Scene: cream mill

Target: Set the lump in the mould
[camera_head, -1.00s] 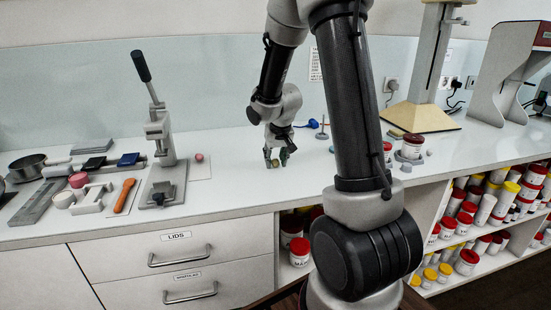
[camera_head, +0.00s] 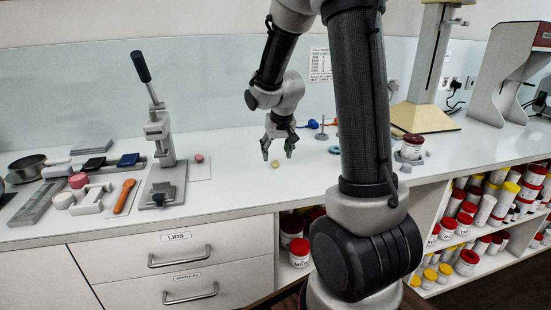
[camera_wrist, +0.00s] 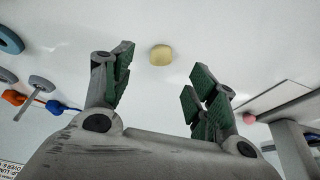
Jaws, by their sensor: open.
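A small pale yellow lump (camera_head: 275,165) rests on the white bench. It also shows in the wrist view (camera_wrist: 160,55), beyond my fingertips and apart from them. My gripper (camera_head: 278,154) is open and empty just above and behind the lump in the head view, its green-padded fingers spread wide in the wrist view (camera_wrist: 158,82). A grey lever press (camera_head: 159,150) stands to the left. White blocks (camera_head: 92,200) lie left of it. I cannot tell for sure which thing is the mould.
A pink lump (camera_head: 199,158) sits on a pale sheet right of the press. An orange-handled tool (camera_head: 124,196), a pan (camera_head: 27,166) and a pink disc (camera_head: 78,181) lie at left. A blue ring (camera_head: 335,150) and small stand (camera_head: 322,132) are behind right.

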